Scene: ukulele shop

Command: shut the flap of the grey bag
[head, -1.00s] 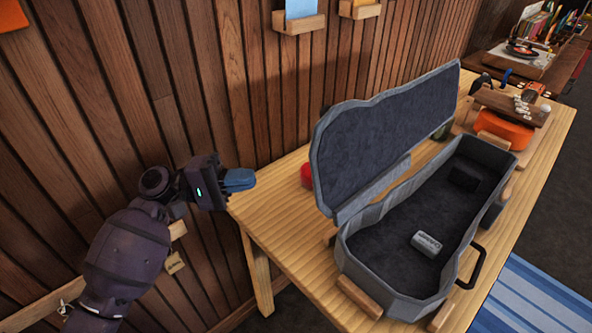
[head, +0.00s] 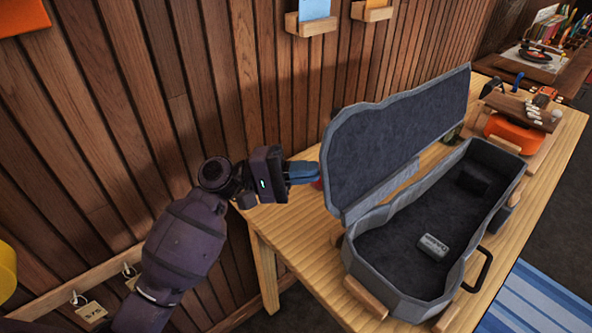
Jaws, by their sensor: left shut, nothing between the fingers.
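The grey bag (head: 408,296) is a ukulele-shaped case lying open on the wooden table. Its flap (head: 395,140) stands up along the far left side, dark lining facing right. A small grey cylinder with lettering (head: 433,246) lies inside on the dark lining. My left gripper (head: 312,172) is shut and empty, its blue fingertips close to the back of the flap's left end. I cannot tell if they touch it. My right gripper is not in view.
The case rests on wooden blocks on the table (head: 300,262). An orange object (head: 512,135) and a dark board lie at the table's far end. The wood-panelled wall (head: 240,70) is close behind my left arm. A black handle (head: 480,270) sticks out on the case's right side.

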